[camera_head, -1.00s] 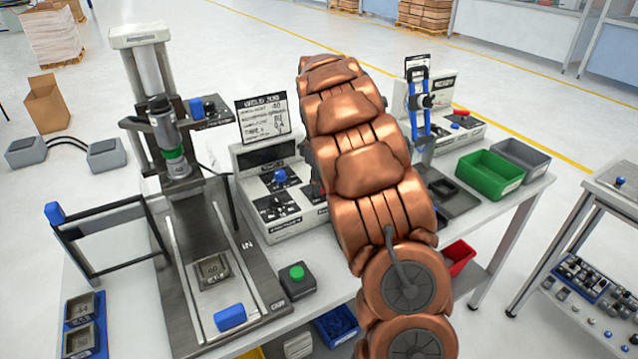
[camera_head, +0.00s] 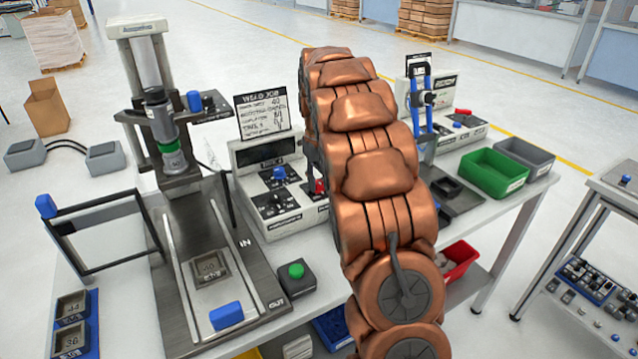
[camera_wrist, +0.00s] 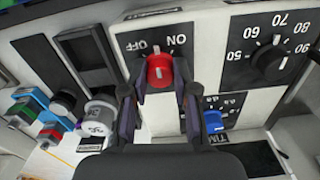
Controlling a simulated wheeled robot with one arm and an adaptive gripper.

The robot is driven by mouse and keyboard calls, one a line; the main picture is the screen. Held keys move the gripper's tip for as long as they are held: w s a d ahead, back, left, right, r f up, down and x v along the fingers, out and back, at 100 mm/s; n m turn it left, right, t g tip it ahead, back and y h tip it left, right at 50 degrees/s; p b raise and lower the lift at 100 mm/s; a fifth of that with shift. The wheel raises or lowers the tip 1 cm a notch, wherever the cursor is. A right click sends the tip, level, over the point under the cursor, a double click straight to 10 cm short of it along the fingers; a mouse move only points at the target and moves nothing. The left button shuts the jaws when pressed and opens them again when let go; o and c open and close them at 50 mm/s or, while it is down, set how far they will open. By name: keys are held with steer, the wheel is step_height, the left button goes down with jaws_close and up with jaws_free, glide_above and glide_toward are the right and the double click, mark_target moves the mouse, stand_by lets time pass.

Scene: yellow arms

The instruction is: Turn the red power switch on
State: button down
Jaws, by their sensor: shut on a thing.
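The red power switch (camera_wrist: 159,70) is a round red knob on a black plate marked OFF and ON, in the wrist view. My gripper (camera_wrist: 158,88) has its two dark fingers on either side of the knob and is shut on it. In the head view the red switch (camera_head: 319,186) shows as a small red patch at the right of the white control box (camera_head: 284,214), partly hidden by my copper-coloured arm. My gripper is hidden behind the arm in that view.
A black dial (camera_wrist: 268,61) and a blue knob (camera_wrist: 213,119) sit right of the switch in the wrist view. In the head view a press (camera_head: 160,130) stands left of the box, with a green button (camera_head: 296,270) in front. A green bin (camera_head: 492,170) stands right.

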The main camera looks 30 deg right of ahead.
mark_target(318, 182)
steer(key=m+b, duration=0.1)
steer(key=m, duration=0.3)
steer(key=shift+a, duration=0.1)
steer(key=m, duration=0.4)
steer(key=shift+m+b, duration=0.3)
steer(key=shift+b, duration=0.1)
steer(key=c, duration=0.9)
jaws_free()
steer(key=shift+r, duration=0.1)
steer(key=shift+w+r, duration=0.1)
steer(key=shift+r, duration=3.55)
